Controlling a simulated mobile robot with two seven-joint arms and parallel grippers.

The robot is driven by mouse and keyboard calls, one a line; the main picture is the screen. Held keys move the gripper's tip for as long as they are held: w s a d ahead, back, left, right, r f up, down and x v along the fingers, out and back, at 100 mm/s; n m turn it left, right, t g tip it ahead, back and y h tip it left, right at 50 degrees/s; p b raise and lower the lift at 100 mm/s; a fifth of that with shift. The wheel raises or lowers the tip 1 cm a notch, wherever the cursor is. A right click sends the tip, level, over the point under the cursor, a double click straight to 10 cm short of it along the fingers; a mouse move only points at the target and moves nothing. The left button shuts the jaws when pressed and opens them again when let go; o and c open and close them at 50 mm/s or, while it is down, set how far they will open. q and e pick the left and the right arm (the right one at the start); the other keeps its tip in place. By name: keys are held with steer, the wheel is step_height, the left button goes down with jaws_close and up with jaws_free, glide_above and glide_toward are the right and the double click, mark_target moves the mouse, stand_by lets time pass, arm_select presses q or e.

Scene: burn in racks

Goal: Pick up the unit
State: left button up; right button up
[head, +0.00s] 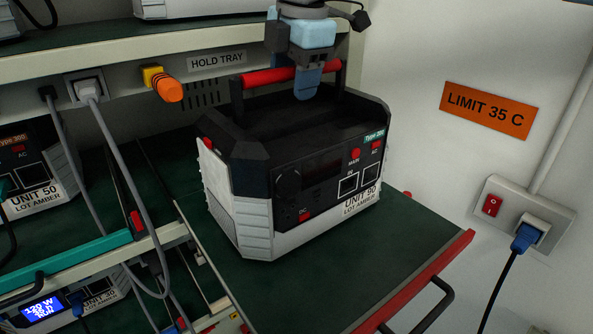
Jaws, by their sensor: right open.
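The unit (312,225), black and white and labelled UNIT 90, LOT AMBER, sits upright on the dark green pulled-out tray (300,290). Its red carry handle (263,77) runs across the top between black posts. My right gripper (306,88) comes down from above at the handle, with its jaws open. One blue finger shows in front of the handle, overlapping its right half. My left gripper is out of view.
An orange indicator (166,84) sticks out there. UNIT 50 (40,195) and grey cables (125,170) are at left. A wall socket (510,217) with a blue plug is at right. The tray's front is clear.

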jaws_close()
stand_by(1.2)
steer(key=shift+w+r, duration=0.1)
steer(key=shift+r, duration=0.1)
